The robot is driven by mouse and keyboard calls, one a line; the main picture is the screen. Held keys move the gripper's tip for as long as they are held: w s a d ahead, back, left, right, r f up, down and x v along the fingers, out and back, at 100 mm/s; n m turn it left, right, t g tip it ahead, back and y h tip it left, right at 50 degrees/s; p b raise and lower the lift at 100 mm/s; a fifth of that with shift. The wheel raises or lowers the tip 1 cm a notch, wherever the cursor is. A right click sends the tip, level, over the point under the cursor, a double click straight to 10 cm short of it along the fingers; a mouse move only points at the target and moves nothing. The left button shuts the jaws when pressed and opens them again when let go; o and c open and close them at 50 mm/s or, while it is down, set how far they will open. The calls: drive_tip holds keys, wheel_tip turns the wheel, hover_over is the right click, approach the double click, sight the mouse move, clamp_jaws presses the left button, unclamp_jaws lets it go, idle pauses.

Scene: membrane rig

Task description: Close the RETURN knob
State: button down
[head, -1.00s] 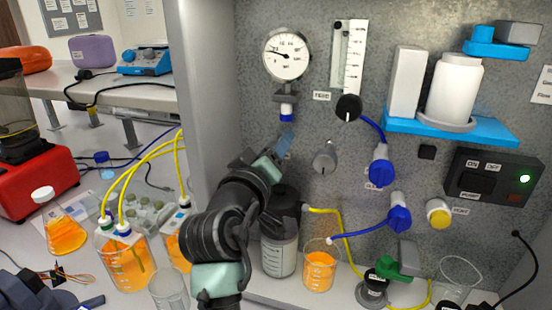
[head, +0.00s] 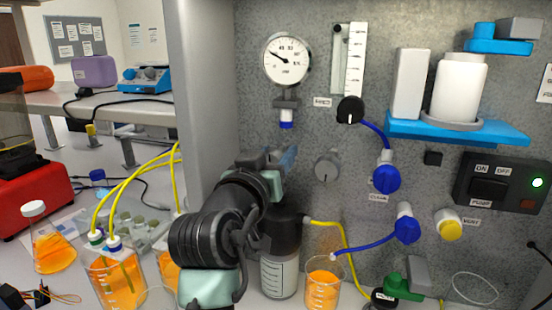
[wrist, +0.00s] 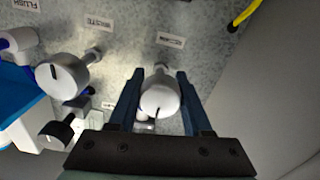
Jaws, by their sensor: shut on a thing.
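A round grey-white knob (wrist: 160,95) with a dark pointer line stands on the panel between my gripper's fingers in the wrist view. The line points toward the bottom of that picture. A small upside-down label (wrist: 171,40) beyond it is too blurred to read surely. My gripper (wrist: 162,103) is shut on this knob, with one blue finger on each side. In the head view my gripper (head: 287,158) is at the panel below the gauge, and the arm hides the held knob. A second grey knob (head: 326,166) stands free to its right; it also shows in the wrist view (wrist: 68,73).
A pressure gauge (head: 287,59) hangs above my gripper. A black knob (head: 350,110) sits under the flow meter (head: 347,65). Below are a dark-topped bottle (head: 279,273), a beaker of orange liquid (head: 322,290) and a yellow tube (head: 346,238).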

idle(0.3)
drive_tip(key=shift+c, duration=1.7)
unclamp_jaws()
drive_tip(key=shift+s, duration=0.1)
drive_tip(key=b+v, duration=0.2)
drive_tip(key=v, duration=1.1)
